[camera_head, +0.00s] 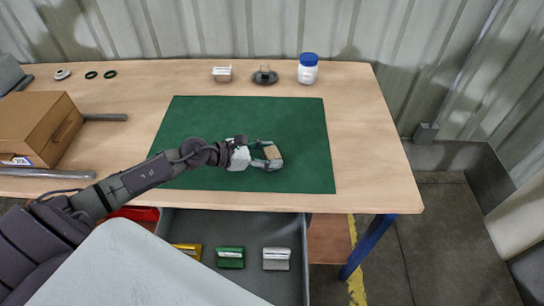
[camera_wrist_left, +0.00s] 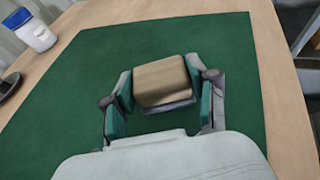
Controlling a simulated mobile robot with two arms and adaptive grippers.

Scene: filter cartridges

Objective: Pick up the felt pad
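The felt pad looks like the tan block (camera_head: 272,152) over the green mat, right of the mat's middle in the head view. In the left wrist view this tan block (camera_wrist_left: 162,82) sits between the two fingers, with a grey strip along its near lower edge. My left gripper (camera_head: 268,155) has a finger on each side of the block. In the left wrist view both green finger pads of the gripper (camera_wrist_left: 160,92) seem to touch its sides. I cannot tell whether the block is clear of the mat. My right gripper is not in view.
The green mat (camera_head: 200,112) lies on a wooden table (camera_head: 370,150). A cardboard box (camera_head: 38,125) and grey rods stand at left. A white jar (camera_head: 308,70), a dark disc part (camera_head: 264,76) and a small pale part (camera_head: 222,73) stand behind. An open drawer (camera_head: 230,220) holds colored cartridges.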

